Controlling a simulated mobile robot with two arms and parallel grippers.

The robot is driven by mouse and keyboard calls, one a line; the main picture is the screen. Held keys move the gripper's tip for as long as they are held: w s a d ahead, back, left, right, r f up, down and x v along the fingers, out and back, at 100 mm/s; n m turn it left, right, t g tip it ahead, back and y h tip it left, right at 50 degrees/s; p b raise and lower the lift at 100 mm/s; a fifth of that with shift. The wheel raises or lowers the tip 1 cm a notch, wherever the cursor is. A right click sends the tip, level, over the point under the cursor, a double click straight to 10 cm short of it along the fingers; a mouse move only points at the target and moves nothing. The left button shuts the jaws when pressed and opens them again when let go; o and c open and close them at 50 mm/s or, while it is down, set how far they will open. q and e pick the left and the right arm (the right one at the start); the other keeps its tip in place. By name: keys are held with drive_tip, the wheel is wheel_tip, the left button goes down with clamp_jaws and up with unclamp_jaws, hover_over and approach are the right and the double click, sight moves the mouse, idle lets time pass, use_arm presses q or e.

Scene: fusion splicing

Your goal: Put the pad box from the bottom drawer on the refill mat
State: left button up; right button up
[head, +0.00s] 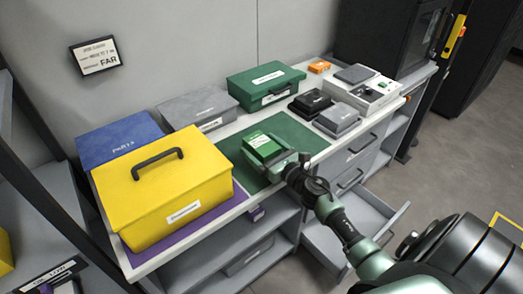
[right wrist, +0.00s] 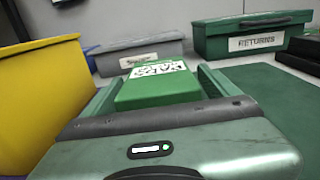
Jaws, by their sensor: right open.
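The pad box (head: 264,146), a small green box with a white label on top, sits on the dark green mat (head: 302,141), which I take for the refill mat. In the right wrist view the pad box (right wrist: 158,90) lies between the two fingers of my right gripper (right wrist: 157,84). That gripper is open, one finger on each side of the box; whether they touch it I cannot tell. In the head view my right gripper (head: 275,155) reaches the box from the front right. The bottom drawer (head: 340,228) is pulled out and looks empty. My left gripper is not in view.
A yellow case (head: 150,210) on a purple mat stands left of the green mat. Blue (head: 118,141), grey (head: 195,106) and green (head: 268,86) boxes line the back. Small black and grey boxes and a white device (head: 366,97) stand to the right. The mat's right part is clear.

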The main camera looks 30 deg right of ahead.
sight(262, 143)
drive_tip(key=c, duration=1.7)
wheel_tip(262, 143, up, 20)
drive_tip(key=p, duration=0.8)
